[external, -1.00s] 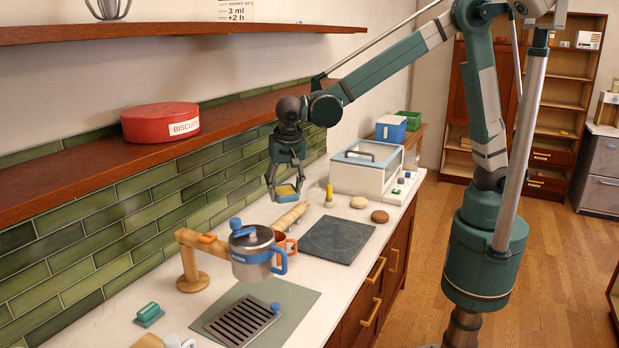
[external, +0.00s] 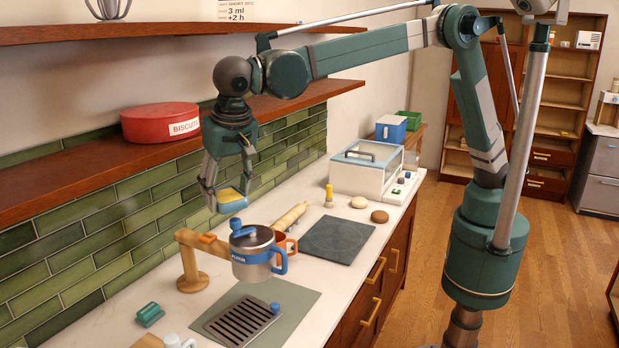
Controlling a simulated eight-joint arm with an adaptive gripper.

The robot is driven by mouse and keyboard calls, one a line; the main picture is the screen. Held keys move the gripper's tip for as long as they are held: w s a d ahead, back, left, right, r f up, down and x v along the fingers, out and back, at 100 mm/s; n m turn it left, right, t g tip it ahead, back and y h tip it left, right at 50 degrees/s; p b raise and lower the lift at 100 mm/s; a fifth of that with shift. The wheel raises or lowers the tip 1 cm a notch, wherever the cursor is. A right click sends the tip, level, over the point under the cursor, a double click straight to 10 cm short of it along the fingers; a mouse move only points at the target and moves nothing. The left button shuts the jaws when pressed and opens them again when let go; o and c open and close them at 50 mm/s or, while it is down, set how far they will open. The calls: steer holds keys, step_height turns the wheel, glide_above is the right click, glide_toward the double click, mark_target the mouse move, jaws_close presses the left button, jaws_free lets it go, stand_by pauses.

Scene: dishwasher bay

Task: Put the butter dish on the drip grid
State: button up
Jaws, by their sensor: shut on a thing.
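My gripper (external: 228,202) is shut on a small yellow and blue-grey piece, which looks like the butter dish (external: 233,196). It is held tilted in the air, above and behind the steel pot; the fingers hide part of it. The drip grid (external: 238,322) is a dark slotted metal plate at the front of the counter, with a small blue knob at its right corner. The grid's slotted top looks bare. My gripper is well above the grid and farther back.
A steel pot (external: 252,268) with blue lid knob and handle hangs at a wooden stand (external: 190,268), close behind the grid. An orange mug (external: 287,246), rolling pin (external: 291,216) and dark plate (external: 338,240) lie beyond. A green block (external: 150,314) is left. The shelf (external: 60,170) edges the wall.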

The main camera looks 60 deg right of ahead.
steer(key=s+a+f+n, duration=0.1)
steer(key=s+a+f, duration=0.5)
steer(key=s+a, duration=0.4)
steer(key=s+d+f, duration=0.1)
steer(key=s+f, duration=0.3)
steer(key=f, duration=0.4)
steer(key=s+d+f, duration=0.2)
steer(key=s+f, duration=0.3)
steer(key=f, duration=0.4)
steer(key=s+d+f, duration=0.2)
steer(key=s+f, duration=0.2)
steer(key=f, duration=0.5)
steer(key=shift+s+d, duration=0.15)
steer(key=shift+s, duration=0.1)
steer(key=shift+w+m, duration=0.1)
steer(key=shift+m, duration=0.2)
steer(key=p, duration=0.3)
glide_above(246, 331)
